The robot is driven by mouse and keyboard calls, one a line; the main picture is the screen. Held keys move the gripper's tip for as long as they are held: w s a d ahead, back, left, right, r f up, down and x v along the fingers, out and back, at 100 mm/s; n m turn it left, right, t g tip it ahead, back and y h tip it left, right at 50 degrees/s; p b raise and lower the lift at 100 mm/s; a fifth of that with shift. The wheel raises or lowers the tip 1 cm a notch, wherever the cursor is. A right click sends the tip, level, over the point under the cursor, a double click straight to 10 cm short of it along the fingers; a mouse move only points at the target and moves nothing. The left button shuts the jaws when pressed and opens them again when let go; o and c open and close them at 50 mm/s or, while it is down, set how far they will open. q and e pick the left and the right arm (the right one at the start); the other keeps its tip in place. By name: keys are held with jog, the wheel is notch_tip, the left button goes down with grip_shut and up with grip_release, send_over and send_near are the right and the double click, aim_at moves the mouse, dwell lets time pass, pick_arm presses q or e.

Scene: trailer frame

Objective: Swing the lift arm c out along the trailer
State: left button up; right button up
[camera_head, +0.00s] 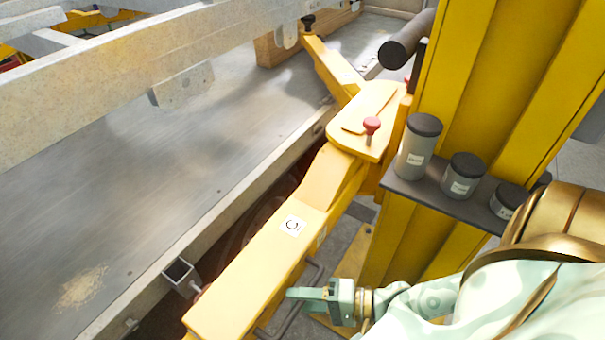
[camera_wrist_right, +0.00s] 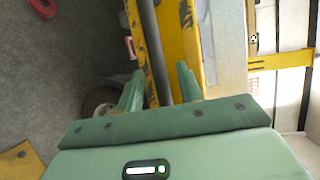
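The yellow lift arm c (camera_head: 262,250), with a white "C" label, slants from the lower middle up to a pivot joint with a red knob (camera_head: 371,125). It lies beside the trailer's side edge. A dark bar handle (camera_head: 292,312) shows on its right side, partly hidden. My right gripper (camera_head: 292,294) is beside the arm's right side, close to the handle. In the right wrist view its fingers (camera_wrist_right: 158,74) are apart, with a dark bar (camera_wrist_right: 152,40) and a yellow strip between them. Contact cannot be told. My left gripper is out of view.
The grey trailer deck (camera_head: 130,200) fills the left, with a pale beam (camera_head: 120,95) above it. A yellow post (camera_head: 480,90) stands right of the pivot. Its dark shelf (camera_head: 440,199) holds several grey jars (camera_head: 417,150), close to my right arm.

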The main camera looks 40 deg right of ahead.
jog(key=shift+r, duration=0.1)
dwell(0.3)
jog(key=p+v, duration=0.3)
jog(key=v, duration=1.3)
jog(key=shift+d, duration=0.15)
